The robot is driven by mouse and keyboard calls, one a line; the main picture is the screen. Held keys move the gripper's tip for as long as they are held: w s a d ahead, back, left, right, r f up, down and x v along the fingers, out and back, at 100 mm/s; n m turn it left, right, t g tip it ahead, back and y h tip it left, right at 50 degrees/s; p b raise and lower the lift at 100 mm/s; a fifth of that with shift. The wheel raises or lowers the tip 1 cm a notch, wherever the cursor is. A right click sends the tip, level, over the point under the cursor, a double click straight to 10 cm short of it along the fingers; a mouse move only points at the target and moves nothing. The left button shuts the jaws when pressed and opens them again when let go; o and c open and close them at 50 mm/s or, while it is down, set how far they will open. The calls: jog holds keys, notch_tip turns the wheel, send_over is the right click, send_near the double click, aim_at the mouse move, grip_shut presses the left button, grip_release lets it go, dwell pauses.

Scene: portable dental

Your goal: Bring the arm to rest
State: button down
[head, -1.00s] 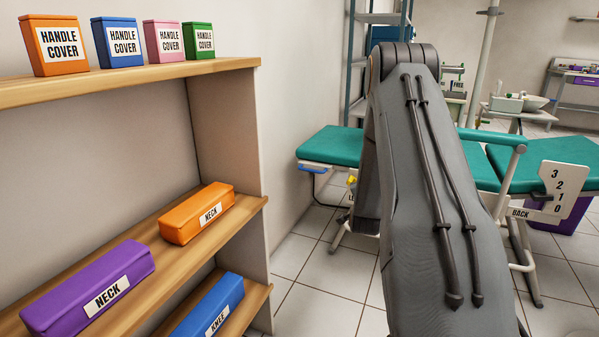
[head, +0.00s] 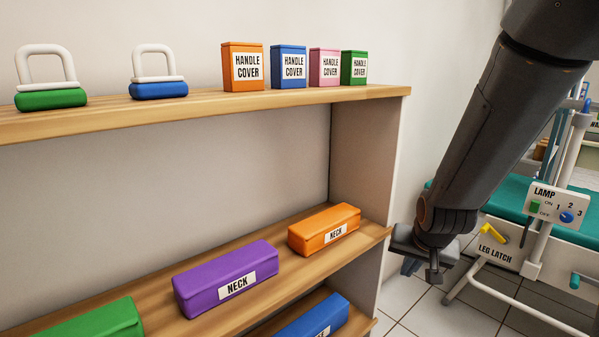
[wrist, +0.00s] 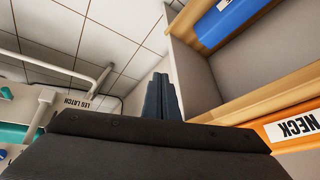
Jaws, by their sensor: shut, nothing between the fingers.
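My arm (head: 490,130) comes down from the top right of the head view, slanting to the lower left. My gripper (head: 422,268) hangs at its lower end, just right of the shelf unit's end panel in the picture. Its fingers also show in the wrist view (wrist: 162,97), close together and empty, over the tiled floor. I cannot tell the exact gap between the gripper and the shelf.
The wooden shelf (head: 160,112) fills the left, with handle cover boxes on top and an orange neck box (head: 325,230) near the gripper. Right of the arm stand the lamp panel (head: 556,202) and the leg latch (head: 493,234). Some tiled floor (head: 400,292) is free between.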

jog(key=s+a+r+n+g, duration=0.1)
jog(key=s+a+n+g, duration=0.35)
jog(key=s, duration=0.85)
jog(key=s+a+r+n+y, duration=0.1)
jog(key=s+a+n, duration=0.1)
jog(key=s+a, duration=0.45)
jog(key=s+a+r+n+g, duration=0.1)
jog(key=s+a+n, duration=0.15)
jog(key=a, duration=0.65)
jog(key=s+a+n+y, duration=0.1)
jog(key=s+a+n, duration=0.1)
jog(key=s+a, duration=0.45)
jog(key=w+d+r+m+p, duration=0.1)
jog(key=d+r+m+p, duration=0.2)
jog(key=d+r+p, duration=0.7)
jog(key=d+r+m+h+p, duration=0.1)
jog(key=d+r+m+p, duration=0.2)
jog(key=d+r+p, duration=0.7)
notch_tip(320, 180, up, 7)
jog(key=p, duration=1)
jog(key=shift+w+r+m, duration=0.15)
jog(key=shift+w+m, duration=0.15)
jog(key=shift+w, duration=0.05)
